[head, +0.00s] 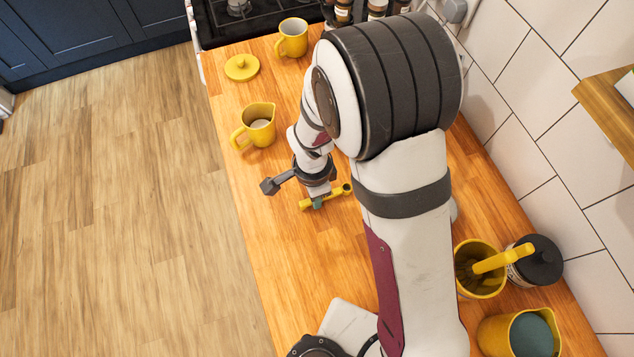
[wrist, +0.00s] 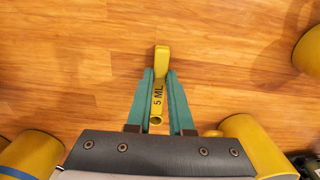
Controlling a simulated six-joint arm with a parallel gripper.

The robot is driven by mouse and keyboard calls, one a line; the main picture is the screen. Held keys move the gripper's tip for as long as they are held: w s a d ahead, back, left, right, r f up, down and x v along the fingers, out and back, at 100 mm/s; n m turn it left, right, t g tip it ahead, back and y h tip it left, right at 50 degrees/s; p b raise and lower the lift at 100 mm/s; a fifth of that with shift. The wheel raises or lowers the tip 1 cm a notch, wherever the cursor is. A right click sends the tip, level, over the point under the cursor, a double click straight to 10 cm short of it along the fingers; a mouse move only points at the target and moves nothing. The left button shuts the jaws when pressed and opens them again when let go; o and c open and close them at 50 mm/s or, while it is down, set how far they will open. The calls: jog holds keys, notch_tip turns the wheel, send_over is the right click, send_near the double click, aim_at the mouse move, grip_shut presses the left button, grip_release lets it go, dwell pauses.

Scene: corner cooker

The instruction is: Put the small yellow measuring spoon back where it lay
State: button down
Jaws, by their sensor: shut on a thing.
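The small yellow measuring spoon (wrist: 161,58), marked "5 ML", lies lengthwise between the teal fingers of my gripper (wrist: 160,84) in the wrist view. The fingers are shut on its handle. In the head view, the spoon (head: 341,191) sticks out on both sides of my gripper (head: 318,203), low over the middle of the wooden counter (head: 285,265). I cannot tell whether the spoon touches the counter. No mark of its former resting place shows.
A yellow jug with white contents (head: 262,135) stands close behind. A yellow lid (head: 241,68) and yellow mug (head: 292,38) are farther back by the hob. A yellow pot (head: 481,288), dark-lidded jar (head: 540,260) and yellow jug (head: 493,336) stand front right. The counter's front-left is clear.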

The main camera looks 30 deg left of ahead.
jog(key=shift+f, duration=0.15)
jog(key=c, duration=0.8)
grip_release()
